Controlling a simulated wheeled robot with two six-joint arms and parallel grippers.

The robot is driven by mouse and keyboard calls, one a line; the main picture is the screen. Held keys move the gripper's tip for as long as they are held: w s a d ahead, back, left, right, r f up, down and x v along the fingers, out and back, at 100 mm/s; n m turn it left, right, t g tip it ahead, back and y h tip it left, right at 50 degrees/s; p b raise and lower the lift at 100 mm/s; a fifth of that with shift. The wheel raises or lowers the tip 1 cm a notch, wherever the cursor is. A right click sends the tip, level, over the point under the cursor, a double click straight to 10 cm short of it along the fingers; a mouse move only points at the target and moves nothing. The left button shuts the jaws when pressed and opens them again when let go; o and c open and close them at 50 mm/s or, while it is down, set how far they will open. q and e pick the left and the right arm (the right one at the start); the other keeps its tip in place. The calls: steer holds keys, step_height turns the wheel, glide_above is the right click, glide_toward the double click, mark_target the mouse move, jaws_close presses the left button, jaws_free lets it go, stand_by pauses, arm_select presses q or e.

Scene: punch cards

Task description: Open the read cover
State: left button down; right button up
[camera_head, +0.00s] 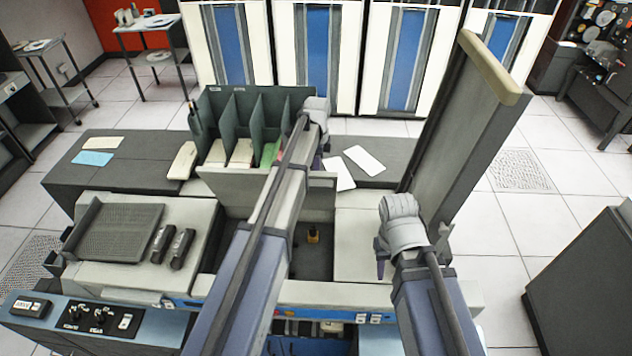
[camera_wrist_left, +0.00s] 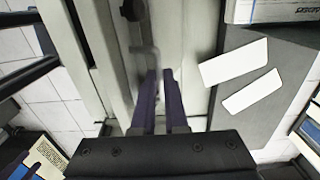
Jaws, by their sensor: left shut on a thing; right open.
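The read cover appears to be the light grey panel (camera_head: 235,188) in the middle of the machine. It stands tilted up at the back of a dark open well (camera_head: 312,258); no label on it is readable. My left gripper (camera_head: 319,162) is at the panel's right end, partly hidden by my own arm. In the left wrist view its fingers (camera_wrist_left: 165,100) are close together and shut at a light grey edge, beside a blurred, translucent strip. My right gripper (camera_head: 382,262) is open and empty, above the light top surface right of the well.
A tall grey panel (camera_head: 455,140) stands raised at the right, close to my right arm. Card bins (camera_head: 240,115) stand behind the grey panel. White cards (camera_head: 363,160) lie on the dark rear top. A ribbed tray (camera_head: 115,232) is at the left.

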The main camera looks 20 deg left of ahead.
arm_select(q)
steer(key=shift+w+a+r, duration=0.1)
steer(key=shift+w+a, duration=0.1)
steer(key=shift+w, duration=0.85)
steer(key=shift+w+a+r, duration=0.1)
steer(key=shift+w+a, duration=0.1)
steer(key=shift+w, duration=0.8)
steer(key=c, duration=1)
jaws_free()
steer(key=shift+w+f, duration=0.1)
steer(key=shift+o, duration=0.3)
steer(key=shift+p, duration=0.3)
step_height(320, 180, up, 8)
steer(key=p, duration=0.7)
steer(key=shift+p, duration=0.35)
